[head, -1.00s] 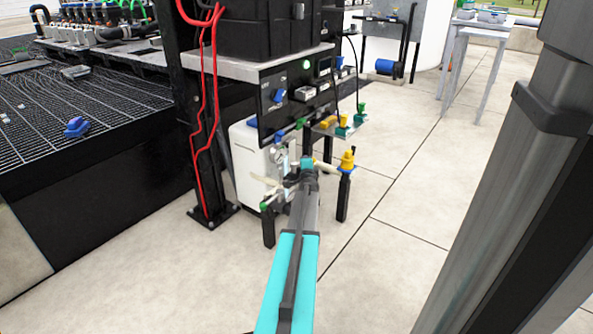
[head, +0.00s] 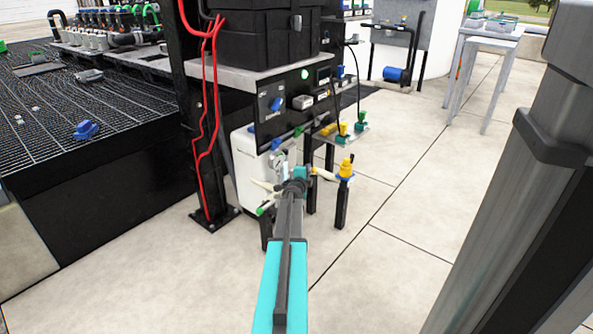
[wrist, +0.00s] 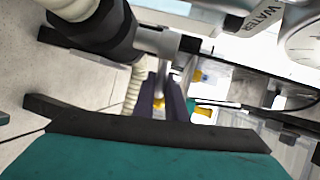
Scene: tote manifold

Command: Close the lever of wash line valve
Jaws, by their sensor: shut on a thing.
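My gripper (wrist: 162,100) shows in the wrist view as two dark purple fingers close together. They are shut on a narrow grey piece that looks like a valve lever, mostly hidden between them. A metal pipe fitting (wrist: 155,42) lies just beyond the fingertips. A "WATER" label (wrist: 262,17) is on a pale part at the upper right. In the head view my gripper (head: 294,184) is low among the fittings in front of a white box (head: 247,172). A green-tipped part (head: 262,210) is just left of it. The wash line valve itself cannot be made out clearly.
A cream ribbed hose with a black collar (wrist: 105,28) is close at the upper left, and a round gauge (wrist: 303,42) at the right. A yellow-topped post (head: 344,175) stands right of my gripper. A black post with red hoses (head: 200,130) stands left. Open floor lies right.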

